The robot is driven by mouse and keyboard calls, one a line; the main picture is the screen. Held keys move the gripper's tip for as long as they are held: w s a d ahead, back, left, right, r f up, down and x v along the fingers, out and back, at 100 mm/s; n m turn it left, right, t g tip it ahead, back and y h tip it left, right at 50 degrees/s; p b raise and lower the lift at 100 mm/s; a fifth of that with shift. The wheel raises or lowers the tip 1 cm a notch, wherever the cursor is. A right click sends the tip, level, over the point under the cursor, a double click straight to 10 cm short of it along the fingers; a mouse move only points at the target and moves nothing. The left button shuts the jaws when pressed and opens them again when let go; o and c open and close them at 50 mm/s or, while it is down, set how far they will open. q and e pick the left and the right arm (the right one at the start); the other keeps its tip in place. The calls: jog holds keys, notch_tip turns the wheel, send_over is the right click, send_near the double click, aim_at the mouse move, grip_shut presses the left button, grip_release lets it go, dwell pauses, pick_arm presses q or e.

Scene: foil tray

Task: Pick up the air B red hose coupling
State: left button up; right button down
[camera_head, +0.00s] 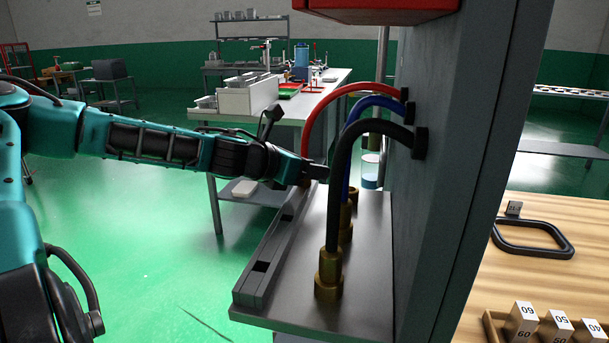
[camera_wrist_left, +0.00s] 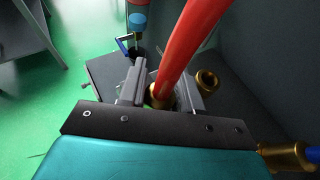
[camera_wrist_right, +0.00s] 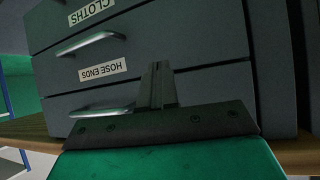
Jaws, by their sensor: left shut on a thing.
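The red hose (camera_head: 318,105) curves from the grey cabinet wall down to my left gripper (camera_head: 318,172). In the left wrist view the red hose (camera_wrist_left: 190,45) ends in a brass coupling (camera_wrist_left: 158,96) between the two grey fingers of my left gripper (camera_wrist_left: 160,92). The gripper is shut on this coupling. The fingers partly hide it, and I cannot tell whether its lower end touches anything. My right gripper (camera_wrist_right: 158,88) shows in the right wrist view with its fingers together, in front of a grey drawer unit.
A blue hose (camera_head: 348,150) and a black hose (camera_head: 336,190) run down to brass fittings on the metal shelf (camera_head: 350,310). A bare brass fitting (camera_wrist_left: 207,82) is right of the held coupling. The cabinet wall (camera_head: 440,160) stands close to the right.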

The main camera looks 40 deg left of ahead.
pick_arm(q)
jog(key=shift+c, duration=0.6)
